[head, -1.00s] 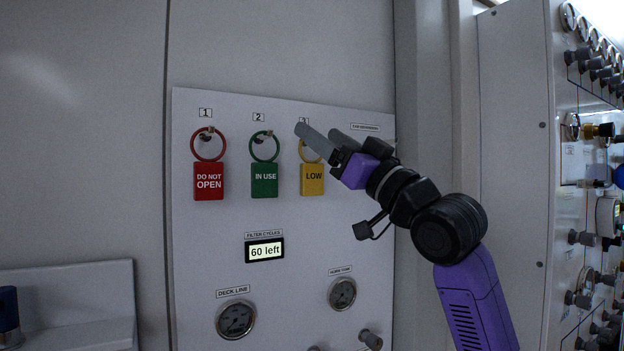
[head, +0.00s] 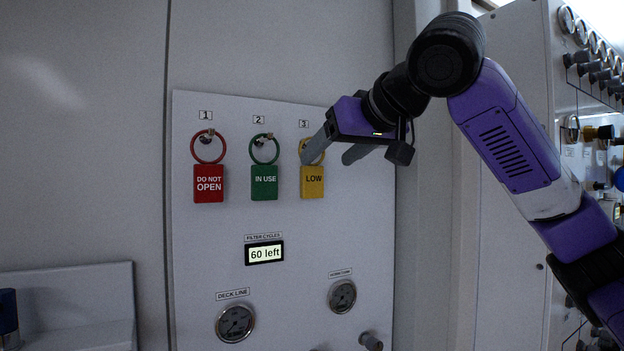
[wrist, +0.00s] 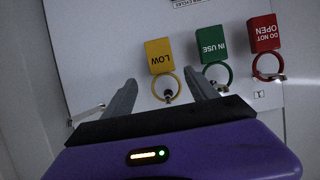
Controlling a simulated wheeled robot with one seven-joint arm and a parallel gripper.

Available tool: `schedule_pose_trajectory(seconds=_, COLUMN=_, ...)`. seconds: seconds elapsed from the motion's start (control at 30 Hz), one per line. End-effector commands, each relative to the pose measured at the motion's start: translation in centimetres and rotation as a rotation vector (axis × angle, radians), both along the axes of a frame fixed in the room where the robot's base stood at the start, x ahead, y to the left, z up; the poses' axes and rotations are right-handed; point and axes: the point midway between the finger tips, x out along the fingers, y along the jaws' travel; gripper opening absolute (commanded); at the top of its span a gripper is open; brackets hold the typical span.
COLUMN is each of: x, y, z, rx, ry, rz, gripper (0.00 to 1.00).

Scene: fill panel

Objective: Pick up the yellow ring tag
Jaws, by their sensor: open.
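The yellow ring tag (head: 312,182), marked LOW, hangs by its ring on the hook under the number 3 at the right of the white panel. My gripper (head: 333,155) is open and empty. In the head view its fingers partly cover the yellow ring. In the wrist view the picture is turned over, and the yellow tag (wrist: 159,57) shows beyond my gripper (wrist: 160,92), with its ring and hook between the directions of the two fingers. Whether a finger touches the ring I cannot tell.
A green IN USE tag (head: 264,182) hangs at hook 2 and a red DO NOT OPEN tag (head: 208,183) at hook 1. Below are a cycle display (head: 264,253) and two gauges. A side panel with many knobs stands at the right.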

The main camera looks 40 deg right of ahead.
Motion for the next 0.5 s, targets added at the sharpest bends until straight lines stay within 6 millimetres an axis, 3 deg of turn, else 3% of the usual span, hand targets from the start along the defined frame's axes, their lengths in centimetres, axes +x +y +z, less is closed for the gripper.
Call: schedule_pose_trajectory(seconds=0.5, x=5.5, y=-1.2, z=-2.3, rx=0.001, ry=0.0, rz=-0.001, gripper=0.67)
